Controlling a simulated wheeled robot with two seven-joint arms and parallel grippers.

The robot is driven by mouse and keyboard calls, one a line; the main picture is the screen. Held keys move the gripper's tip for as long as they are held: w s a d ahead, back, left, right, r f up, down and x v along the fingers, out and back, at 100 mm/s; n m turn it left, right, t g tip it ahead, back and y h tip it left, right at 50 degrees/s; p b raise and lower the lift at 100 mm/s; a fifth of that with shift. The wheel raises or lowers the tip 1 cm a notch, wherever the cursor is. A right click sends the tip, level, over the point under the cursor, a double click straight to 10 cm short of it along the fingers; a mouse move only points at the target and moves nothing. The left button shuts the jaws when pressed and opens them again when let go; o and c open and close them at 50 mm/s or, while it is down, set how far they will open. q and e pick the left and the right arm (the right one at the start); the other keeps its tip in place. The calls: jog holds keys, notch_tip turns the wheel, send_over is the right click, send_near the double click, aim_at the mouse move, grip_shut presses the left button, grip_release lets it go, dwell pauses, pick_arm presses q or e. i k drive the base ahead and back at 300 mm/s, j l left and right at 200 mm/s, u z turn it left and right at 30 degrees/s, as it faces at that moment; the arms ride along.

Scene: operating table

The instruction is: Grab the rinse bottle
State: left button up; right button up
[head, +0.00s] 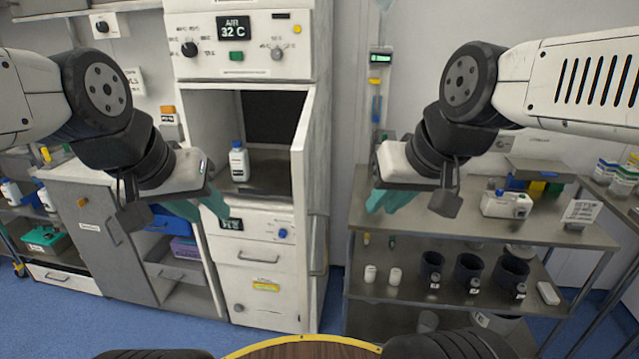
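A small white bottle with a blue cap (239,162) stands upright inside the open compartment of the white cabinet; it looks like the rinse bottle, though its label is too small to read. My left gripper (207,207) is in front of the cabinet, below and left of the bottle and apart from it. Its teal fingers are seen from the side, and their gap is hard to judge. My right gripper (376,203) hangs in front of the steel shelf's left end, to the right of the cabinet. Its teal fingers overlap in this view. Neither gripper visibly holds anything.
The cabinet's open door (306,200) stands out on the compartment's right side. A steel shelf unit (470,236) with dark cups and a white device is at the right. Other bottles (12,192) stand at the far left. A round wooden surface (305,349) is at the bottom.

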aim_at(238, 157)
jog(key=l+u, duration=0.25)
jog(key=l, duration=0.25)
jog(key=k+l+u, duration=0.15)
jog(key=l+u, duration=0.15)
jog(key=l, duration=0.2)
jog(key=i+j, duration=0.15)
jog(key=j, duration=0.2)
jog(key=i+j, duration=0.1)
jog(key=j, duration=0.2)
jog(key=k, duration=0.15)
jog(key=k+j, duration=0.1)
jog(key=j, duration=0.2)
jog(key=k+j, duration=0.1)
jog(key=j, duration=0.25)
jog(key=i+j+u, duration=0.1)
jog(key=i+j, duration=0.15)
jog(key=i, duration=0.15)
jog(key=i+j+u, duration=0.1)
jog(key=i+j, duration=0.15)
jog(key=i, duration=0.55)
